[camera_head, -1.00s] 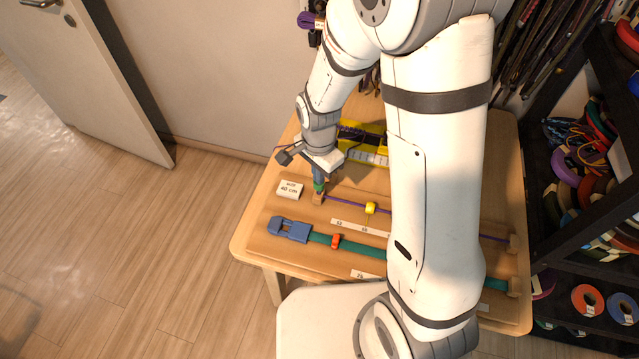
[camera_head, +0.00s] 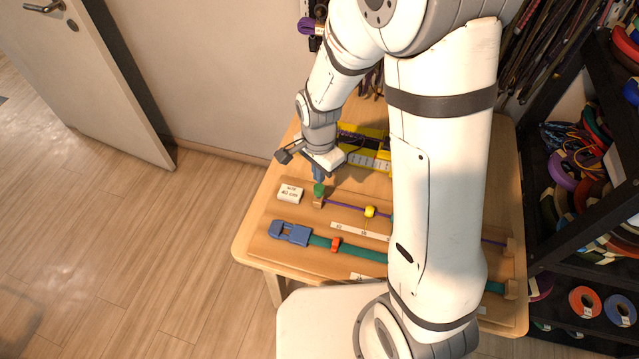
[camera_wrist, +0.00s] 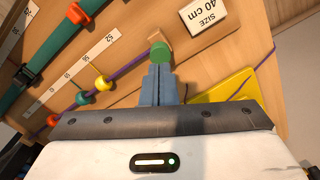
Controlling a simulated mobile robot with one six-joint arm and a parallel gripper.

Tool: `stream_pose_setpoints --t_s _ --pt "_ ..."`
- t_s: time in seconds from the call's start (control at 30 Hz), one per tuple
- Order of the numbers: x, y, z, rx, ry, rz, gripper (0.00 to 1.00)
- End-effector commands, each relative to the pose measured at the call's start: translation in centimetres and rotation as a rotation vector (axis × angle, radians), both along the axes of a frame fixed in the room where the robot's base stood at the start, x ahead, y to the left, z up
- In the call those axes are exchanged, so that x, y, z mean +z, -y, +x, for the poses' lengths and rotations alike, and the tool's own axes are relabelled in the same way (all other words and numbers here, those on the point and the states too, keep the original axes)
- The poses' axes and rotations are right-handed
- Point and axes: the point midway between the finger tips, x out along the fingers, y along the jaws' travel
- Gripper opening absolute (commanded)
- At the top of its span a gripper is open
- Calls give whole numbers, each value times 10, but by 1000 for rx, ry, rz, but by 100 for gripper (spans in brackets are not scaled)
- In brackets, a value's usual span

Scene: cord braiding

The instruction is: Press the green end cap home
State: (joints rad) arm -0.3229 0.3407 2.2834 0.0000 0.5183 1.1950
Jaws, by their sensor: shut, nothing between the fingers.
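The green end cap (camera_head: 319,189) sits at the wooden block (camera_head: 318,202) at the left end of the purple cord (camera_head: 345,206). It also shows in the wrist view (camera_wrist: 160,54), in front of the fingertips, with the block (camera_wrist: 157,37) behind it. My gripper (camera_head: 318,179) points down over the cap with its blue fingers shut and empty. In the wrist view the shut fingertips (camera_wrist: 160,68) overlap the near edge of the cap. I cannot tell whether they touch it. How far the cap sits on the cord end is hidden.
A yellow bead (camera_head: 370,211) is on the purple cord. A teal strap (camera_head: 362,249) with a blue buckle (camera_head: 290,231) and red slider (camera_head: 336,243) lies nearer. The size label block (camera_head: 290,193) stands left of the cap. A yellow tool (camera_head: 375,158) lies behind. My arm hides the board's right part.

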Motion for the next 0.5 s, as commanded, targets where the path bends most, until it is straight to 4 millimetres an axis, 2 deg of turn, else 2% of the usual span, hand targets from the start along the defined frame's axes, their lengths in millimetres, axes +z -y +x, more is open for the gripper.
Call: stream_pose_setpoints --t_s 0.03,0.5 --pt "8 0 0 0 1 1 0" --pt "45 0 0 0 1 0 0"
